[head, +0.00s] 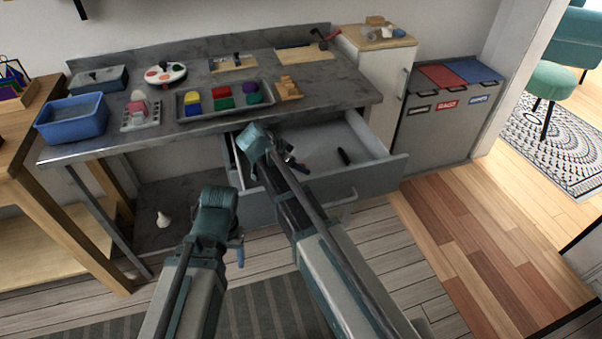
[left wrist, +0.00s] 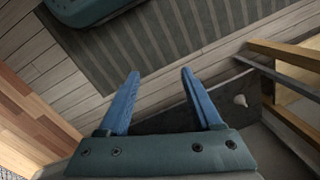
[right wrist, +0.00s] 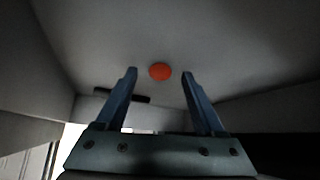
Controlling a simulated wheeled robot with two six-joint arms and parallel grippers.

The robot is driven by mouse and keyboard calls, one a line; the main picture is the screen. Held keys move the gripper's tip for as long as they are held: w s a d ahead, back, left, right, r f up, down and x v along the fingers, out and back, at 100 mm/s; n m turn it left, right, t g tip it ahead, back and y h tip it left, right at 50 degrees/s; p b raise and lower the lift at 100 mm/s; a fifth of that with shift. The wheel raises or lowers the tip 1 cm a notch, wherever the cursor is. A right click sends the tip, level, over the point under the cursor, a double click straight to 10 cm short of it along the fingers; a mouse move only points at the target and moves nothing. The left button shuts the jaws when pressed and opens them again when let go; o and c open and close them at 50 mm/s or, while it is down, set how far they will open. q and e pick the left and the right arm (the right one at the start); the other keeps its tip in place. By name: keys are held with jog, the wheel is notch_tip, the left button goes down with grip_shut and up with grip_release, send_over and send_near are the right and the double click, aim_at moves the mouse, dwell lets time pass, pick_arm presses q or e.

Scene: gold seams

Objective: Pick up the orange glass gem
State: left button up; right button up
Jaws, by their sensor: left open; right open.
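The orange glass gem (right wrist: 160,71) shows in the right wrist view as a small flat oval on the pale drawer floor. It lies beyond my right gripper (right wrist: 160,75), about midway between the two blue fingers, which are open and empty. In the head view my right gripper (head: 285,160) is at the open drawer (head: 372,140), and the gem is hidden there. My left gripper (head: 238,248) hangs low in front of the workbench; in the left wrist view its fingers (left wrist: 156,75) are open with nothing between them.
A dark, narrow object (head: 344,156) lies in the drawer; the drawer walls stand close around my right gripper. The workbench (head: 330,85) above holds a tray (head: 221,113) of coloured pieces and a blue bin (head: 72,128). A small white bottle (head: 163,219) stands on the lower shelf.

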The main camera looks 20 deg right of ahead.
grip_shut()
dwell(0.3)
jog(key=shift+r, duration=0.1)
notch_tip(320, 180, up, 10)
jog(key=p, duration=1)
